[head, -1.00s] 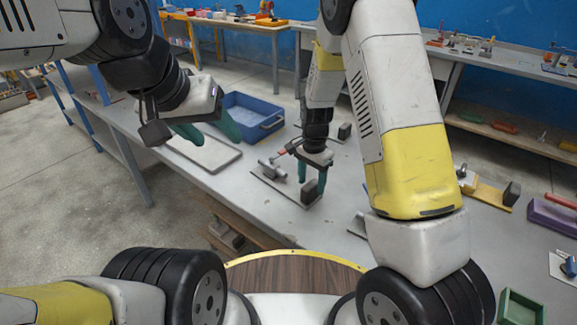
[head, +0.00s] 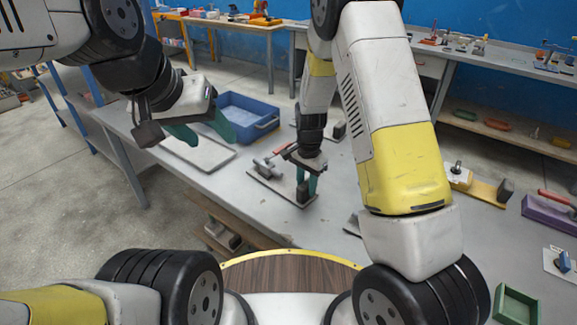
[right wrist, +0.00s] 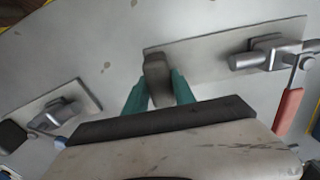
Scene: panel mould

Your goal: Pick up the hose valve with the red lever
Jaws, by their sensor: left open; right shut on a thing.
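The hose valve (head: 266,170) is a grey metal fitting with a red lever (head: 276,152), mounted on a flat grey plate (head: 270,184) on the bench. A dark grey block (head: 303,193) stands at the other end of the plate. My right gripper (head: 306,186) points down and is shut on this block. In the right wrist view, the green fingers (right wrist: 158,92) flank the block (right wrist: 156,70), with the valve body (right wrist: 268,54) and red lever (right wrist: 288,110) to the right. My left gripper (head: 200,133) is open and empty above the bench's left part.
A blue bin (head: 247,128) and a pale flat tray (head: 198,153) lie left of the valve. Another plate with a metal fitting (right wrist: 52,118) lies nearby. A yellow-based fixture (head: 482,189), a purple box (head: 551,212) and a green tray (head: 516,306) are at right.

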